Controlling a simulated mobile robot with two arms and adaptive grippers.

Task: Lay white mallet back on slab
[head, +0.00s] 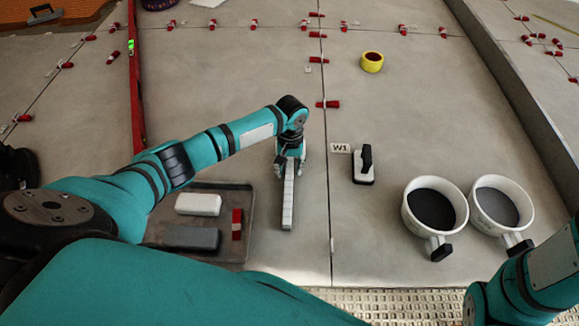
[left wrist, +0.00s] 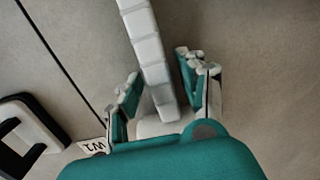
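A long, pale, segmented bar (head: 288,205), which I take to be the white mallet, runs from between the fingers of my left gripper (head: 290,164) toward the front of the grey slab (head: 235,80). In the left wrist view the bar (left wrist: 146,45) passes between the two spread fingers of the left gripper (left wrist: 157,82), with a gap on each side. A wider white part sits near the palm and is partly hidden. I cannot tell whether the bar touches the slab. My right gripper is out of view; only its arm shows at lower right.
A W1 label (head: 340,148) and a white block with black handle (head: 363,168) lie to the right. Two white round cups (head: 408,208) (head: 527,215) stand further right. A dark tray (head: 245,195) holds blocks at left. Yellow tape (head: 372,63) and red clips lie farther back.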

